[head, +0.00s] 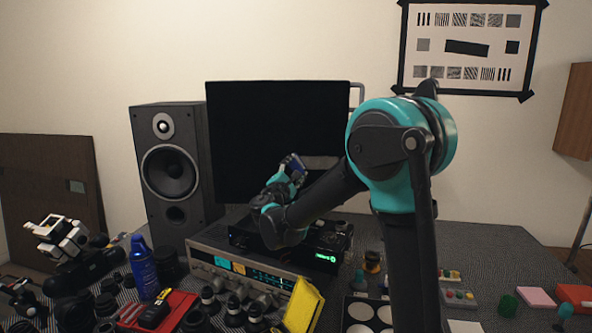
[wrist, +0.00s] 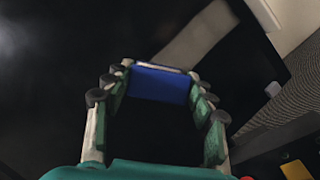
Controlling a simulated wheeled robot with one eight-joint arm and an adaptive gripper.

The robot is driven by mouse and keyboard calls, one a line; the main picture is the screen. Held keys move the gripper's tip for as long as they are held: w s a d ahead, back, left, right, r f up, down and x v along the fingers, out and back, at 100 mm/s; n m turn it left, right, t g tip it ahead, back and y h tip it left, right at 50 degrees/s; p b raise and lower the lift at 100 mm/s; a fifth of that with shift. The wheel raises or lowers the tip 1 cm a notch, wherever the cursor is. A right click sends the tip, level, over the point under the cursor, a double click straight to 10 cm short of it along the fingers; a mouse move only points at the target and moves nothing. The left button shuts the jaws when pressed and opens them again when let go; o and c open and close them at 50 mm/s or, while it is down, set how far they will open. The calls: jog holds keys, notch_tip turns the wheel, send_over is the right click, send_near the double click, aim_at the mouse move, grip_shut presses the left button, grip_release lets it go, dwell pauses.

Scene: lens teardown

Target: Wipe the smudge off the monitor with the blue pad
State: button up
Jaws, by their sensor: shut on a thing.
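The monitor (head: 250,125) is a large dark screen at the back middle of the table. A pale grey-beige smudge (head: 322,162) lies across its lower right part. In the wrist view the smudge (wrist: 205,35) is a broad slanting band on the dark screen. My gripper (head: 290,168) is in front of the screen, just left of the visible smudge. It is shut on the blue pad (wrist: 158,85), which spans between the fingertips at the lower end of the band. The pad also shows in the head view (head: 298,165). I cannot tell whether it touches the screen.
A black speaker (head: 170,165) stands left of the monitor. A silver receiver (head: 235,270) and a black unit with a green display (head: 325,258) stand below the screen. Lens parts, a blue spray bottle (head: 144,268) and a yellow item (head: 303,305) crowd the front.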

jog(key=d, duration=0.7)
jog(key=shift+d, duration=0.35)
jog(key=shift+s+d, duration=0.1)
jog(key=shift+d, duration=3.65)
jog(key=a, duration=1.1)
jog(key=shift+a, duration=0.2)
jog(key=shift+w+a, duration=0.2)
jog(key=shift+a, duration=1.7)
jog(key=shift+s, duration=0.1)
